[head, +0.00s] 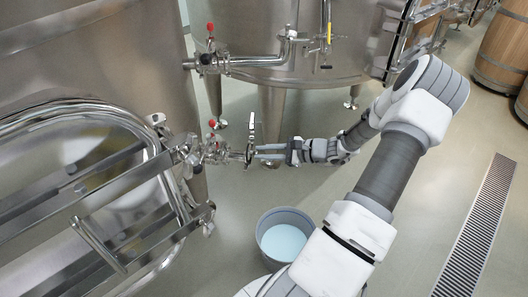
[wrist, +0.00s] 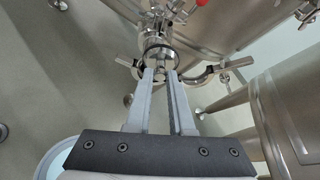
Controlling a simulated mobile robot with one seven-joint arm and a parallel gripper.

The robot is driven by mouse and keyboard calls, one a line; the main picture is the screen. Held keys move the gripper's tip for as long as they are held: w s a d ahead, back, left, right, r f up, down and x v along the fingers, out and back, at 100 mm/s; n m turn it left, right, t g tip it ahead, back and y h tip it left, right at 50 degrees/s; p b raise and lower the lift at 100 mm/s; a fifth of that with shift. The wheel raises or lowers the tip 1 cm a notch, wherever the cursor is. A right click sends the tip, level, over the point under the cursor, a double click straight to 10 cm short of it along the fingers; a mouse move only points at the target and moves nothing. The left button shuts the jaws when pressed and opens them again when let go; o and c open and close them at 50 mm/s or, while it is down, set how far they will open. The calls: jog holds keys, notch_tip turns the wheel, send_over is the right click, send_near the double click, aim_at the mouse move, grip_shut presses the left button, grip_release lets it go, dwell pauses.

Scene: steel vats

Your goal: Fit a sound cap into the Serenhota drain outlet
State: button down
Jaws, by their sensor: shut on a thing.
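My gripper (head: 260,152) reaches left to the drain outlet (head: 236,156) on the near-left steel vat. The wrist view shows the two fingers (wrist: 161,73) close together at the outlet's round mouth, shut on a small steel cap (wrist: 160,63). The cap is mostly hidden between the fingertips. I cannot tell whether it is seated or just in front of the mouth, nor whether it is sound. A metal clamp (wrist: 222,67) spreads to both sides around the mouth and looks open. No vat name is readable.
A red-handled valve (head: 212,140) sits behind the outlet. A grey bucket (head: 284,222) with pale liquid stands on the floor below my arm. Another vat (head: 300,80) with its own outlet stands behind. A floor grate (head: 478,230) and barrels (head: 503,48) are at right.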

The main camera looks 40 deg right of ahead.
jog(key=shift+f+b, duration=0.75)
jog(key=shift+f, duration=0.45)
jog(key=c, duration=0.7)
grip_release()
jog(key=p+v, duration=0.3)
jog(key=v, duration=1.4)
jog(key=shift+s+r+p, duration=0.15)
jog(key=shift+r+p, duration=0.05)
jog(key=shift+p, duration=0.2)
